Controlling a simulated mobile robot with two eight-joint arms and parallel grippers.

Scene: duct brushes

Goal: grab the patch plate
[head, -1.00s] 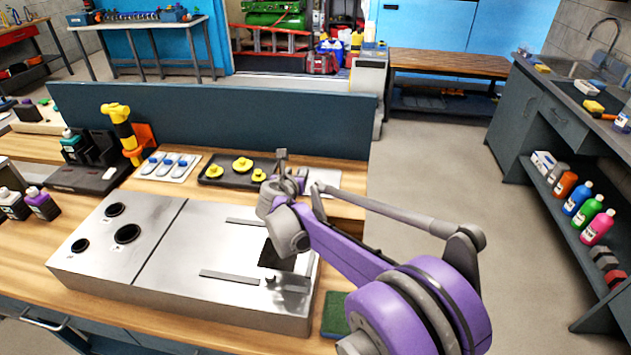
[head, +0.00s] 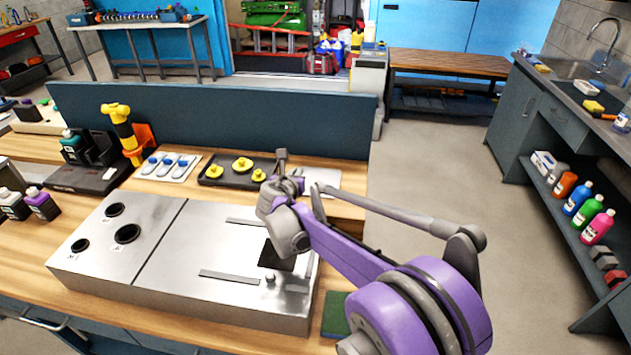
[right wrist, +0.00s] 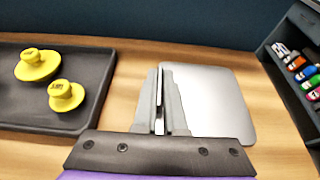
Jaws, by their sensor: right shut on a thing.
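The patch plate (head: 324,180) is a flat, thin silver sheet with rounded corners. It lies on the wooden bench right of the dark tray, partly hidden by my right arm in the head view. In the right wrist view the plate (right wrist: 212,105) shows clearly. My right gripper (right wrist: 160,98) is shut on the plate's left edge, with its fingers pointing toward the blue back panel. In the head view the right gripper (head: 297,184) is small and partly hidden by its own wrist. My left gripper is not in view.
A metal duct box (head: 215,285) with round ports and a dark square opening (head: 275,257) stands in front. A dark tray (right wrist: 20,105) with yellow knobbed caps is left of the plate. A blue panel (head: 215,120) stands behind. A green pad (head: 335,315) lies at front right.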

